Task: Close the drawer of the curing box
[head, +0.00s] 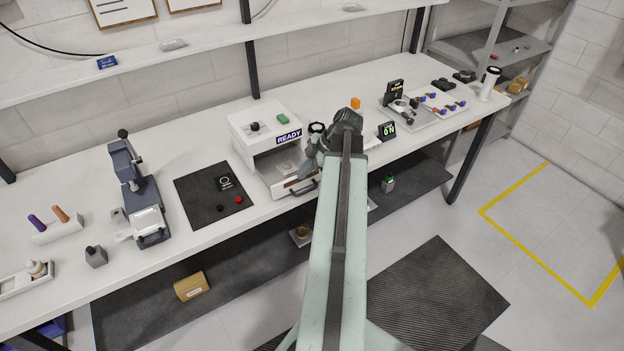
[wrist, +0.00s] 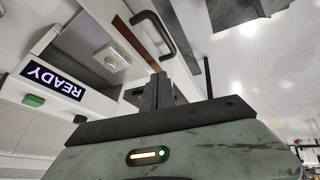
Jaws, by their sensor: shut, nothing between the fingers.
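The white curing box (head: 262,122) stands on the bench, with a lit READY sign (head: 289,136) on its front. Its drawer (head: 290,184) is pulled out, and a dark bar handle (head: 304,187) is on the drawer front. The wrist view shows the box tilted, with the READY sign (wrist: 53,80), the handle (wrist: 152,33) and a pale square item (wrist: 112,54) in the open drawer. My gripper (wrist: 158,88) is shut and empty, close to the drawer's side. I cannot tell whether it touches. In the head view my arm hides part of the drawer's right side.
Left of the box lie a dark mat (head: 205,198) with small knobs and a grey press (head: 140,195). Right of my arm stand a small ON display (head: 387,130) and a tray of coloured parts (head: 440,104). A shelf (head: 200,48) runs above the bench's back.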

